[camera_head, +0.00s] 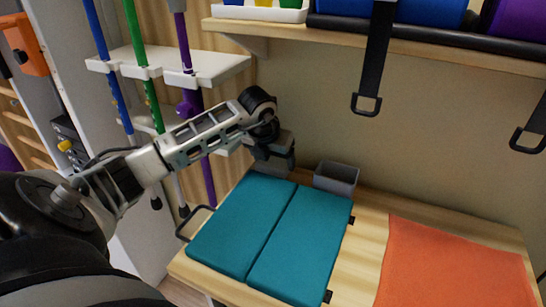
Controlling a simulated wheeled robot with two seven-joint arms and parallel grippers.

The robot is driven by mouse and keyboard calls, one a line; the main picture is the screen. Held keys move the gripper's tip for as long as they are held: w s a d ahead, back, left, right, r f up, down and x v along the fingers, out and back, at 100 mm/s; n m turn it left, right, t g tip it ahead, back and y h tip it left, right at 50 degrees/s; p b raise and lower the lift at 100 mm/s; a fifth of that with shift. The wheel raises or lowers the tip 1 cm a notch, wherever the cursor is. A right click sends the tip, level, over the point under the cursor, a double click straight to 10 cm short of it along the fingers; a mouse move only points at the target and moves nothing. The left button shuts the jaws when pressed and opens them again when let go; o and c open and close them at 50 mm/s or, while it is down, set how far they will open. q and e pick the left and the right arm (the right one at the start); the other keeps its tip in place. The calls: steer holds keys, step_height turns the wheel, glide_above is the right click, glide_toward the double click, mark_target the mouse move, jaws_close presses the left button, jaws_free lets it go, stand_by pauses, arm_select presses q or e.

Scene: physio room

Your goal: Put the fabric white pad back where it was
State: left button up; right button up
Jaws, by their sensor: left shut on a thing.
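I cannot make out the fabric white pad in this view. My left gripper (272,162) is over the back left end of the teal folding cushion (242,226), close to the wall and left of the small grey bin (336,179). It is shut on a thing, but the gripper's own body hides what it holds. I cannot tell whether the gripper touches the cushion. My right gripper is not in view.
The cushion lies on a wooden table (368,220), with an orange cloth (452,265) to its right. Black straps (376,60) hang from the wall shelf (420,47). Coloured poles (146,75) stand in a white rack (215,70) at left.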

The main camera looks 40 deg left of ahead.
arm_select(q)
steer(key=o, duration=1)
steer(key=shift+c, duration=0.2)
steer(key=shift+r, duration=0.3)
steer(key=v, duration=0.7)
